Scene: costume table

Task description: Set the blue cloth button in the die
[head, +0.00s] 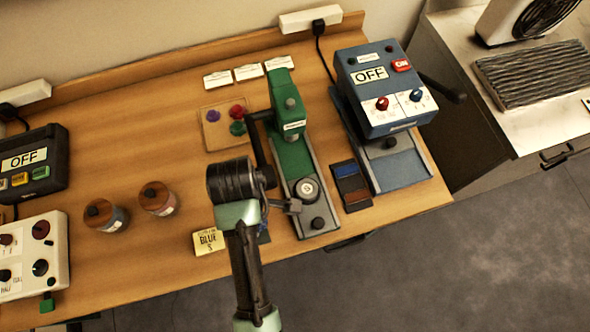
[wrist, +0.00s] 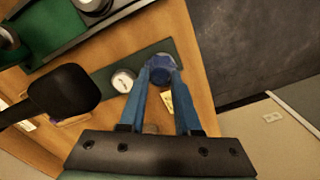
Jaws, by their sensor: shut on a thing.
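My gripper (wrist: 160,80) is shut on the blue cloth button (wrist: 161,66), which shows between its blue fingertips in the wrist view. The button is over or on one end of a dark green strip (wrist: 107,78); I cannot tell whether it touches. In the head view my arm hides the fingertips and the button. The green press (head: 290,125) stands right of my arm.
The press lever's black knob (wrist: 65,90) is close beside my gripper. A yellow card reading BLUE S (head: 208,241) lies left of my arm. A blue machine (head: 378,90) reading OFF and a dark tray (head: 351,185) stand right. Two jars (head: 157,198) are on the left.

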